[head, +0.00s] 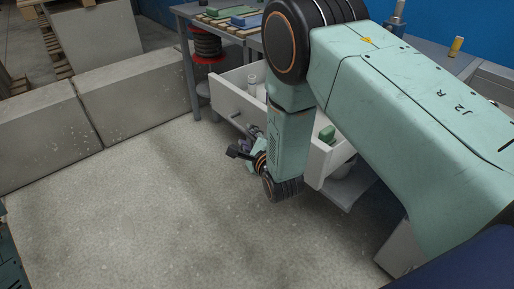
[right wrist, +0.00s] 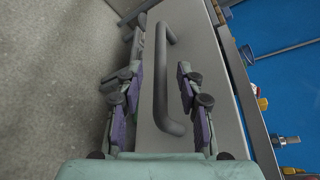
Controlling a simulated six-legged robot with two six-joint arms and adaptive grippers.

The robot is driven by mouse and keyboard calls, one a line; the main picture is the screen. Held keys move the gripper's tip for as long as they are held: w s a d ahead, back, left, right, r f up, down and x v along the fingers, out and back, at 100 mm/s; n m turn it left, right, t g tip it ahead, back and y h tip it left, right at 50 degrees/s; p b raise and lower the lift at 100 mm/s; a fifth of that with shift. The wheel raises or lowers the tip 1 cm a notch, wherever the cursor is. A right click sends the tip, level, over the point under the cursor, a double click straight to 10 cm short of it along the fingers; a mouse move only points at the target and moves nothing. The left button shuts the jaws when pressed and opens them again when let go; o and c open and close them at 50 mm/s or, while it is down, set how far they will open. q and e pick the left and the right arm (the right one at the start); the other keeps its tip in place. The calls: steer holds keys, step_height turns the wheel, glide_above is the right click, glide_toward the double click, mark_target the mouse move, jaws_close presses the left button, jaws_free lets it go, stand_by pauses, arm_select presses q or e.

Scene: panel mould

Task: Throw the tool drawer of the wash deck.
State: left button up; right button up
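The wash deck (head: 258,42) stands at the back, and its pale tool drawer (head: 228,98) is pulled out, with its inside showing. A dark bar handle (right wrist: 161,80) is on the drawer's front panel (right wrist: 207,75) in the right wrist view. My right gripper (head: 242,153) is at the drawer front, partly hidden by my own arm. In the right wrist view my right gripper (right wrist: 160,80) is open, with a finger on each side of the handle and gaps between. My left gripper is not in view.
A white cup-like item (head: 252,85) and a green item (head: 327,134) are in the drawer. A red-flanged reel (head: 207,45) stands under the deck's left end. Concrete blocks (head: 110,95) line the left. The floor (head: 140,200) in front is clear.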

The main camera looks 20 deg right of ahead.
steer(key=v, duration=0.7)
steer(key=shift+s, duration=0.3)
stand_by(0.3)
